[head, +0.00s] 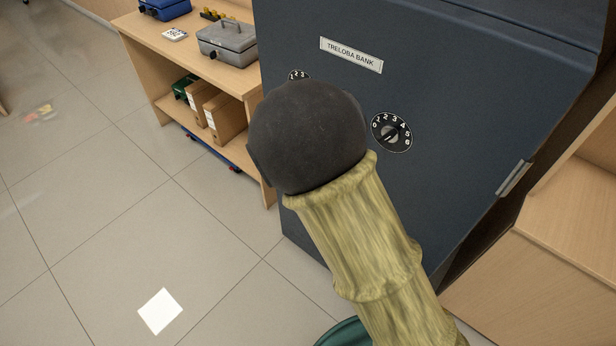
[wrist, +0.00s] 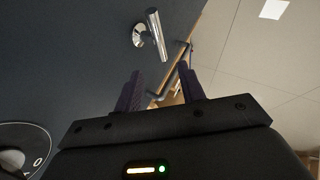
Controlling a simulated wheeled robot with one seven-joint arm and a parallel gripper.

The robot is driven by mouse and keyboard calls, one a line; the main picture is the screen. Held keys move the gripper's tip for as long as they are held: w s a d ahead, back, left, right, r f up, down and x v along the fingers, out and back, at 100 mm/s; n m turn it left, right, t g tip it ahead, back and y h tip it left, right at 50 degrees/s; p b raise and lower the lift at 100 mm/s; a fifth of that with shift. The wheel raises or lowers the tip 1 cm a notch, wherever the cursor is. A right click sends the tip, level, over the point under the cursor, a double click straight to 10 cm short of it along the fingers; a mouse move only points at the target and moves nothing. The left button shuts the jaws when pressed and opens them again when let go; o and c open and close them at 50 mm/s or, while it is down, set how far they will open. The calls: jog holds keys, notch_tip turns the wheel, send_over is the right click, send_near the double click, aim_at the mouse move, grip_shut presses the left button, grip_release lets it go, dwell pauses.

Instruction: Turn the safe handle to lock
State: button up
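The dark blue safe (head: 450,60) stands at the right in the head view, with a "TRELOBA BANK" plate (head: 351,55) on its front. In the wrist view a chrome lever handle (wrist: 154,32) sticks out from the safe front (wrist: 60,50). My gripper (wrist: 162,85) is open, its two dark fingers apart with nothing between them. The handle is beyond the fingertips and a little left, apart from them. A round numbered dial (head: 391,132) is right of my arm, and part of a dial (wrist: 20,150) shows low left in the wrist view. In the head view my arm hides handle and gripper.
A wooden shelf unit (head: 258,84) left of the safe holds a grey cash box (head: 228,45), a blue box (head: 164,8) and cardboard files (head: 224,117). A wooden cabinet (head: 545,260) stands at the right. The tiled floor (head: 100,200) at left is mostly clear.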

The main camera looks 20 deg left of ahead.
jog(key=v, duration=0.4)
dwell(0.4)
jog(key=s+d+r+m+g+h, duration=0.1)
jog(key=s+d+r+m+g, duration=0.3)
jog(key=d, duration=0.6)
jog(key=s+d+r+m+t+h, duration=0.1)
jog(key=s+d+m, duration=0.1)
jog(key=d+m, duration=0.65)
jog(key=s+d+r+m+g+h, duration=0.1)
jog(key=s+d+r+m+g, duration=0.2)
jog(key=d, duration=1)
notch_tip(320, 180, up, 13)
jog(key=p, duration=1.4)
jog(key=shift+s+a+t+p, duration=0.15)
jog(key=shift+s+t+p, duration=0.15)
jog(key=shift+t+p, duration=0.1)
